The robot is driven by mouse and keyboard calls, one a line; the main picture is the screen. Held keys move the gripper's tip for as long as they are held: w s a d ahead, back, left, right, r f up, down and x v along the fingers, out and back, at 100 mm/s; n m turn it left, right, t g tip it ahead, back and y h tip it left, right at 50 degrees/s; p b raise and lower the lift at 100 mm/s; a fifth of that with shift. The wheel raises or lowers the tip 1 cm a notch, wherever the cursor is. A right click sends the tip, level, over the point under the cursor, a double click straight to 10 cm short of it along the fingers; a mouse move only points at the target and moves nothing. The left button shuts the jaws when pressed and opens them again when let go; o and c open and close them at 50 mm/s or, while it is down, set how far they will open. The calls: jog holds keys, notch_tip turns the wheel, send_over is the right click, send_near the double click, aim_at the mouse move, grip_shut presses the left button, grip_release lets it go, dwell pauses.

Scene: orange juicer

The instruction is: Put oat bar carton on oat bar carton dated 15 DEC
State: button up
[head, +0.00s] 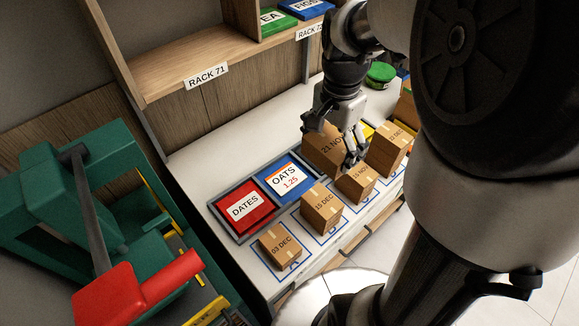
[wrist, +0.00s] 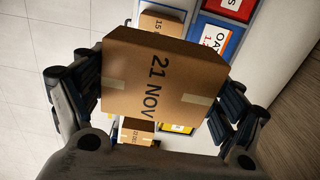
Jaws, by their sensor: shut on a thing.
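My gripper (head: 333,138) is shut on an oat bar carton marked 21 NOV (head: 322,155), a brown box with pale tape. In the wrist view, the fingers of my gripper (wrist: 163,95) press on its two sides, and its label side (wrist: 150,85) faces the camera. The carton is held above the counter, behind the row of cartons. The carton marked 15 DEC (head: 321,210) stands in a blue-outlined spot, nearer the front edge and apart from the held one. Part of it (wrist: 163,22) shows beyond the held carton in the wrist view.
A carton marked 03 DEC (head: 280,247) stands left of 15 DEC. Two brown cartons stand to the right, one low (head: 357,184), one taller (head: 389,150). Behind lie a red DATES box (head: 245,206) and a blue OATS box (head: 286,179). A green-red machine (head: 120,240) stands left.

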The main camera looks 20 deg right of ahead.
jog(key=f+b, duration=0.1)
jog(key=f, duration=0.4)
jog(key=f+b, duration=0.1)
jog(key=f, duration=0.4)
jog(key=d+f+b, duration=0.1)
jog(key=f, duration=0.4)
jog(key=shift+w+f, duration=0.1)
jog(key=shift+w, duration=0.1)
jog(key=shift+f, duration=0.5)
notch_tip(320, 180, down, 4)
jog(key=shift+r+b, duration=0.2)
jog(key=shift+b, duration=0.45)
jog(key=o, duration=0.7)
jog(key=shift+f, duration=0.15)
jog(key=o, duration=0.3)
